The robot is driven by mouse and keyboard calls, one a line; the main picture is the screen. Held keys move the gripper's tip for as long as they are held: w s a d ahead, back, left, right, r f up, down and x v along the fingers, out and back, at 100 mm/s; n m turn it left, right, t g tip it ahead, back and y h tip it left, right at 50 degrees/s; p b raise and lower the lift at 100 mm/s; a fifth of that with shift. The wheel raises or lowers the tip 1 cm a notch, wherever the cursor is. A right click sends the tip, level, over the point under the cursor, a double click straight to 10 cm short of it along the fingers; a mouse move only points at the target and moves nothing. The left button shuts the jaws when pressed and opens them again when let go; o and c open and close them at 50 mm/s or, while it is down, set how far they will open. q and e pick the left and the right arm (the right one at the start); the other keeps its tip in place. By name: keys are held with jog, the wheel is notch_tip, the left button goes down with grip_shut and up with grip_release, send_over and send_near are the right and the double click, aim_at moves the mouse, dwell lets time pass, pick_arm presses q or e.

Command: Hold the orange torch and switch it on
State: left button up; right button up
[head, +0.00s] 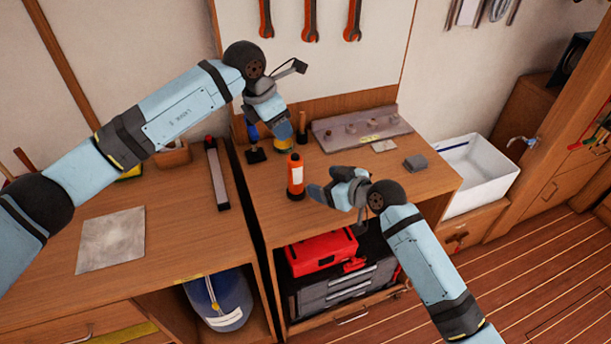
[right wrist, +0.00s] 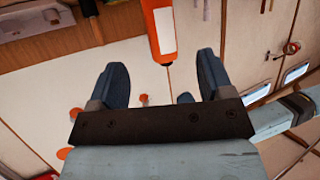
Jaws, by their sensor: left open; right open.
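The orange torch (head: 296,178) stands upright on the wooden bench near its front left corner, with a pale label on its side. In the right wrist view the torch (right wrist: 155,12) comes in from the top edge, in line with the gap between the fingers. My right gripper (head: 327,187) is open and empty, just right of the torch and apart from it. My left gripper (head: 283,125) is open above the bench, behind the torch, and hides part of a yellowish-orange item there. I cannot make out a switch on the torch.
A blue-handled tool (head: 253,140) stands behind the torch. A grey metal plate (head: 335,134) and a small grey block (head: 415,163) lie farther right. A white sink (head: 478,170) is beside the bench. A red toolbox (head: 320,250) sits on the shelf below. A gap separates the two benches.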

aim_at(301, 176)
jog(key=x, duration=1.1)
jog(key=shift+r, duration=0.1)
jog(key=shift+c, duration=0.3)
jog(key=c, duration=1.1)
pick_arm(q)
grip_shut()
